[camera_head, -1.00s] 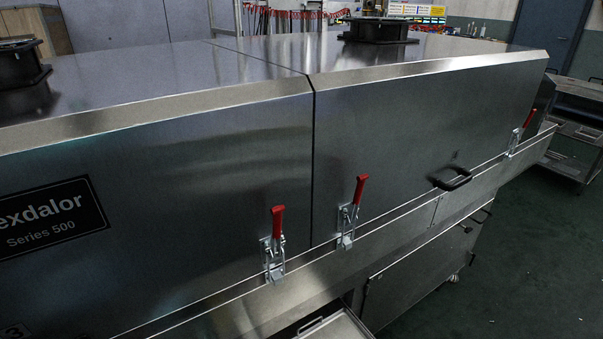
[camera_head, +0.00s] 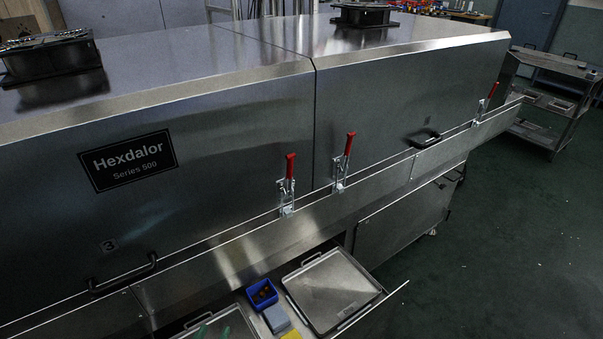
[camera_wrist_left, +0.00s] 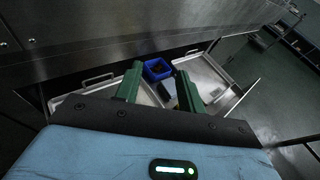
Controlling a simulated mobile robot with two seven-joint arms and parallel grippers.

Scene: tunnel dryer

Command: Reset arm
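My left gripper (camera_wrist_left: 159,86) shows in the left wrist view with its two green fingers spread apart and nothing between them that I can see as held. In the head view only the green fingertips of the left gripper (camera_head: 212,331) show, at the bottom edge over the open drawer. Beyond the fingers, in the drawer, is a blue bin (camera_head: 262,293) with small dark items; it also shows in the left wrist view (camera_wrist_left: 157,70). My right gripper is in neither view.
The steel dryer (camera_head: 235,140) with red-handled latches (camera_head: 290,170) fills the left and middle. The open drawer holds a metal tray (camera_head: 330,290), a grey-blue block (camera_head: 276,319) and something yellow (camera_head: 292,335). A cart (camera_head: 550,105) stands far right; the green floor (camera_head: 500,250) is clear.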

